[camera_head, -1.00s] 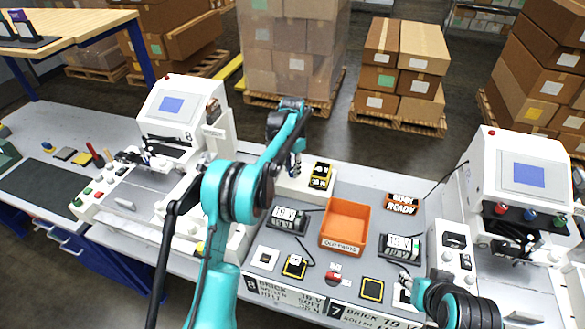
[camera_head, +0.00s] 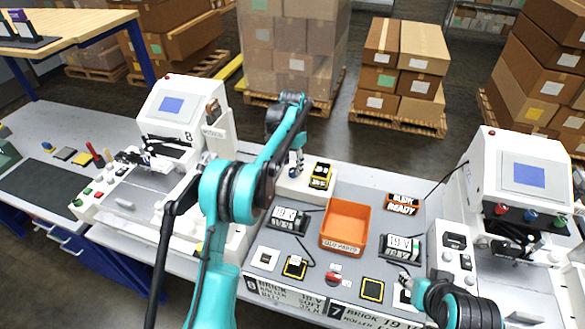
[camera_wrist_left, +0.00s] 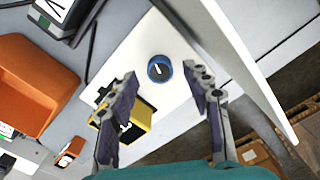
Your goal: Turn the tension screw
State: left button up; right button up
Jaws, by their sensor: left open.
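A round blue knob with a white pointer mark, which looks like the tension screw (camera_wrist_left: 160,68), sits on a white block (camera_wrist_left: 128,52) in the left wrist view. My left gripper (camera_wrist_left: 161,80) is open, its two dark-padded fingers on either side of the knob's picture position, with nothing between them; the height gap is hard to judge.
A yellow-black box (camera_head: 321,174) stands on the block close to one left finger; it also shows in the left wrist view (camera_wrist_left: 138,120). An orange bin (camera_head: 345,222) stands nearby. White machines (camera_head: 172,112) and (camera_head: 520,168) flank the panel.

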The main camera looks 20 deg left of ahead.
aim_at(292, 172)
pick_arm(q)
notch_tip(292, 172, up, 10)
dwell(0.3)
jog(key=shift+f, duration=0.1)
jog(key=shift+s, duration=0.1)
jog(key=s+d+r+n+t+b, duration=0.1)
jog(key=s+n+t+b, duration=0.15)
jog(key=s, duration=0.65)
jog(key=s+d+r+n+t+b, duration=0.1)
jog(key=s+r+b, duration=0.15)
jog(key=s, duration=0.75)
jog(key=s+d+f+n+t+b, duration=0.1)
jog(key=s+f+n+t+b, duration=0.2)
jog(key=s+f, duration=1.1)
jog(key=s+b, duration=0.1)
jog(key=s, duration=0.2)
jog(key=shift+s+d+f+t, duration=0.15)
jog(key=shift+s+d+t, duration=0.05)
jog(key=shift+s+t, duration=0.2)
